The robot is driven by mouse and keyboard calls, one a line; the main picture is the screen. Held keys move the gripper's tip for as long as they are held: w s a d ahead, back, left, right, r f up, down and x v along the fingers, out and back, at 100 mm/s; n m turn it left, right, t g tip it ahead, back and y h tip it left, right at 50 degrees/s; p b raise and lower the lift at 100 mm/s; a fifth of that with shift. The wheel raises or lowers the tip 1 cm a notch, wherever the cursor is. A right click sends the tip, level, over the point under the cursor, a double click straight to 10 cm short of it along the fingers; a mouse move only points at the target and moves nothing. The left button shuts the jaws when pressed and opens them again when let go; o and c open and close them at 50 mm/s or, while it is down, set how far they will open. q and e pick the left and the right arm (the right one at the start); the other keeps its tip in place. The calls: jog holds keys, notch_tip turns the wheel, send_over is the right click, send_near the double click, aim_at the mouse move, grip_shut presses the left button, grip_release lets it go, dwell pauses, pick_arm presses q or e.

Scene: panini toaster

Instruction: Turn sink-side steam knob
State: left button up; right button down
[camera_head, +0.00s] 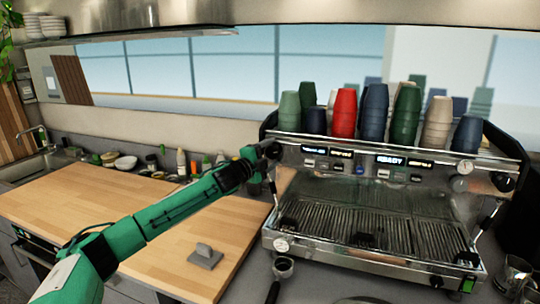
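The chrome espresso machine (375,180) stands on the counter at the right. Its sink-side steam knob (273,150) is a small dark round knob at the left end of the front panel. My green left arm reaches in from the lower left, and my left gripper (257,160) is right at this knob. The gripper partly covers the knob's area. The fingers are too small and dark to tell whether they are open, shut or touching the knob. A matching black knob (503,181) is at the machine's right end. My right gripper is not in view.
Several coloured cups (345,112) are stacked on the machine. A portafilter (283,268) lies in front of it. A wooden counter (180,262) with a grey tamper-like block (205,255) spreads below my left arm. The sink (35,160) is at far left.

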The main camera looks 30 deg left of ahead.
pick_arm(q)
jog(key=shift+s+a+f+b, duration=0.1)
jog(key=shift+s+f+b, duration=0.05)
jog(key=shift+s+b, duration=0.25)
jog(key=s+a+f+b, duration=0.1)
jog(key=s+b, duration=0.6)
jog(key=s, duration=0.5)
jog(key=shift+s+a+b, duration=0.35)
jog(key=shift+a, duration=0.05)
